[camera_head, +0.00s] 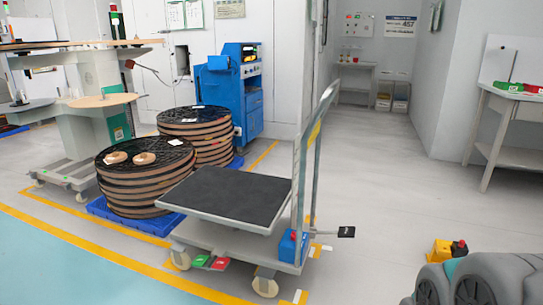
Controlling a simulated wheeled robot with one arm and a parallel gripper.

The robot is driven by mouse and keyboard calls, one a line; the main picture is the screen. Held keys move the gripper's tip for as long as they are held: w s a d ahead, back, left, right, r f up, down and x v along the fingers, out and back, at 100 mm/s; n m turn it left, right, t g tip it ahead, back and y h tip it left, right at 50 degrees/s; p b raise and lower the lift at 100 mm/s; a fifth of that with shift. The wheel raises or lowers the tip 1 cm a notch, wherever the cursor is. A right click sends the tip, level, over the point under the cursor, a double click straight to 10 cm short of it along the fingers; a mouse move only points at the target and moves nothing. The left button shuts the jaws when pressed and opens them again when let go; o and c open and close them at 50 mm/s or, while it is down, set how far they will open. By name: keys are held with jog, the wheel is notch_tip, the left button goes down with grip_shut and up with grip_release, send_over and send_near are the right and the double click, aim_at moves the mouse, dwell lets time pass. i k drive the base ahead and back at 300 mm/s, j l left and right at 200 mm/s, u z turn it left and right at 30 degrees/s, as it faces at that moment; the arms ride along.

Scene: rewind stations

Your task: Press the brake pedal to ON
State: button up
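A lift cart with a flat dark top (228,194) and a tall grey push handle (313,150) stands on the floor at the centre. Low at its near edge are a green pedal (200,261) and a red pedal (219,263), side by side. A black pedal-like plate (346,231) sticks out on a bar at the cart's right side. Any marking on these is too small to read, and I cannot tell which is the brake or whether one is pressed. My gripper is not in view; grey rounded parts at the bottom right look like my own arm.
Stacked reels (140,178) stand on a blue pallet (130,217) left of the cart. A blue machine (236,90) is behind. A blue box (293,246) sits on the cart's base. A yellow item (440,252) is at lower right.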

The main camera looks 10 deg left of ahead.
aim_at(216, 264)
jog(key=i+j+u, duration=0.2)
jog(key=j+u, duration=0.3)
jog(key=i+j+u, duration=0.2)
jog(key=u, duration=0.25)
jog(key=i+j+u, duration=0.3)
jog(key=u, duration=0.2)
jog(key=i+j+u, duration=0.1)
jog(key=i+u, duration=0.2)
jog(key=u, duration=0.2)
jog(key=i+j, duration=0.1)
jog(key=i, duration=0.65)
jog(key=i+j, duration=0.1)
jog(key=i, duration=0.6)
jog(key=i+z, duration=0.45)
jog(key=i+j+z, duration=0.1)
jog(key=i+z, duration=0.35)
jog(key=i+j+z, duration=0.25)
jog(key=z, duration=0.2)
jog(key=i+j+z, duration=0.1)
jog(key=z, duration=2.7)
